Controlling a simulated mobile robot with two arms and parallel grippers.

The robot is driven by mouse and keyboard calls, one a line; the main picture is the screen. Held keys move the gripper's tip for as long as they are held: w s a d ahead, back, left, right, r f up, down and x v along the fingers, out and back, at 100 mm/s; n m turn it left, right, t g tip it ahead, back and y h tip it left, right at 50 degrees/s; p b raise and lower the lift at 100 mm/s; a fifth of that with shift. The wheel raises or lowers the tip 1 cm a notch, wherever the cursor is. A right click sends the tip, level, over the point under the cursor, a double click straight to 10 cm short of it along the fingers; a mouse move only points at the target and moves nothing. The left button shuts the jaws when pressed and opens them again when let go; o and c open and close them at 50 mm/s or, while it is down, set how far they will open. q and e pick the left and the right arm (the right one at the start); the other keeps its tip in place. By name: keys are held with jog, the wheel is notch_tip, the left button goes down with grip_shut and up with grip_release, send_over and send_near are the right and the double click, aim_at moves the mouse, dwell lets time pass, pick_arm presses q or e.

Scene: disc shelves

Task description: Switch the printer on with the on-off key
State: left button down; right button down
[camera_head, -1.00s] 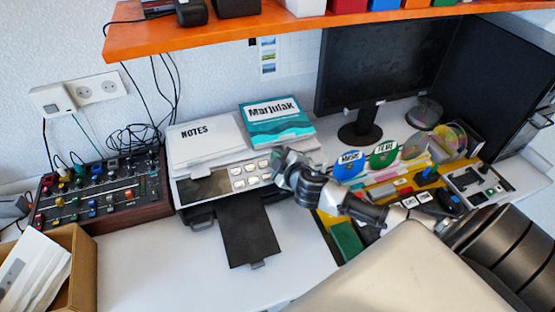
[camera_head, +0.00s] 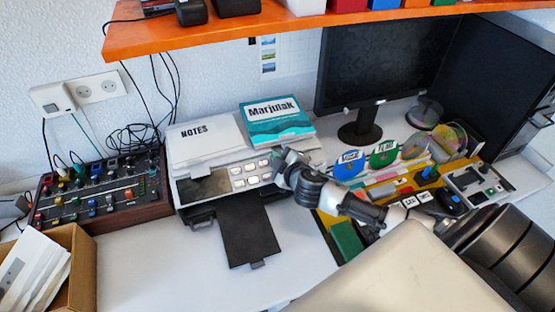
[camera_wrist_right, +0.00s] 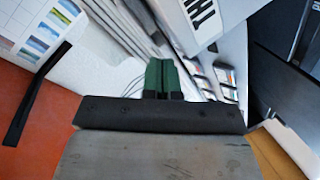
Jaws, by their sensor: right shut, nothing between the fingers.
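The printer (camera_head: 208,187) is a light grey machine on the white desk, with a dark output tray (camera_head: 248,230) out in front. Its front panel carries several pale keys (camera_head: 251,173); I cannot tell which is the on-off key. My right gripper (camera_head: 282,161) is at the right end of this panel, beside the keys; whether it touches the printer is not clear. In the right wrist view its green fingertips (camera_wrist_right: 163,80) are together and empty, in front of white surfaces. The gripper may hide part of the panel's right end. My left gripper is not in view.
A notes pad (camera_head: 197,133) and a teal book (camera_head: 275,122) lie on the printer. A control box with knobs (camera_head: 150,200) stands left of it. A monitor (camera_head: 375,65) and a disc organiser are at the right. An orange shelf (camera_head: 150,40) hangs above.

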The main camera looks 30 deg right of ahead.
jog(key=shift+w+f, duration=0.15)
jog(key=shift+f, duration=0.1)
jog(key=shift+w+d+f+b, duration=0.1)
jog(key=shift+w+f+b, duration=0.1)
jog(key=shift+f+b, duration=0.25)
dwell(0.6)
jog(key=shift+r, duration=0.15)
jog(key=shift+s+r+p, duration=0.45)
jog(key=shift+r+p, duration=0.3)
jog(key=shift+p, duration=0.15)
jog(key=s+r+p, duration=0.2)
jog(key=r+p, duration=0.1)
jog(key=a+r+p, duration=0.1)
jog(key=r+p, duration=0.1)
jog(key=shift+s+r, duration=0.1)
jog(key=shift+s, duration=0.3)
